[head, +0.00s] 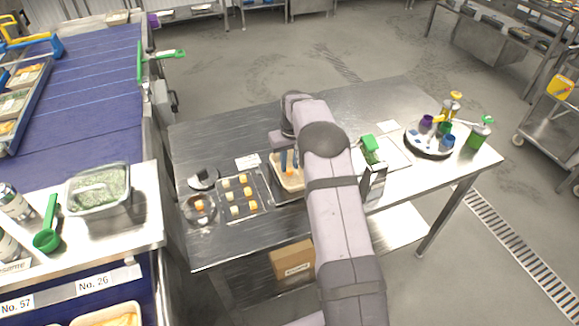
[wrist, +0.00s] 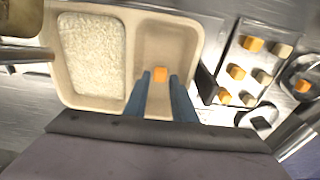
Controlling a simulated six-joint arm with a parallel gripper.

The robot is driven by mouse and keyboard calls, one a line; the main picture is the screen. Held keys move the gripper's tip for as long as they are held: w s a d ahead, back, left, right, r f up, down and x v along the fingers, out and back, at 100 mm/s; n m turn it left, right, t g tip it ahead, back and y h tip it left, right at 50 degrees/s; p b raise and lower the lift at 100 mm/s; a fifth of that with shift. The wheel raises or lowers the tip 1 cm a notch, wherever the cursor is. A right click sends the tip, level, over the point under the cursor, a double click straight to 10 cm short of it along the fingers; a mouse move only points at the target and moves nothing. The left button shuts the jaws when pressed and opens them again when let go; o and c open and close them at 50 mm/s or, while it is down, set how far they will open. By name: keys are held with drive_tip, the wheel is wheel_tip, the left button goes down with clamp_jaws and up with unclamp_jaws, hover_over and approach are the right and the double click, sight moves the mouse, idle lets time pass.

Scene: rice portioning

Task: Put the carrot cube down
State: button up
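My gripper (wrist: 160,76) reaches down into the narrow, right-hand compartment of a beige two-compartment tray (wrist: 193,50). I cannot tell whether the cube touches the compartment floor. White rice (wrist: 92,52) fills the wider compartment. In the head view, my gripper (head: 290,168) is over the beige tray (head: 279,182), which my arm partly hides.
A metal tray (head: 262,199) with several orange and pale cubes lies left of the beige tray. A round metal dish (head: 208,214) holds an orange cube. A green-topped item (head: 371,146) and a round tray of colourful containers (head: 449,152) stand to the right.

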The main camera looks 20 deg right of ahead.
wheel_tip(320, 180, up, 10)
drive_tip(key=s+b, duration=0.1)
drive_tip(key=b, duration=0.1)
drive_tip(key=shift+s+r, duration=0.2)
drive_tip(key=shift+r, duration=0.05)
drive_tip(key=shift+a, duration=0.1)
drive_tip(key=s+a+f, duration=0.2)
drive_tip(key=s+a, duration=0.2)
drive_tip(key=s, duration=0.7)
drive_tip(key=s+a+f+g, duration=0.1)
drive_tip(key=s+a, duration=0.3)
drive_tip(key=s, duration=0.8)
drive_tip(key=s+a+f, duration=0.2)
drive_tip(key=s+a, duration=0.2)
drive_tip(key=s, duration=0.7)
drive_tip(key=shift+s+a+f, duration=0.15)
drive_tip(key=shift+f, duration=0.2)
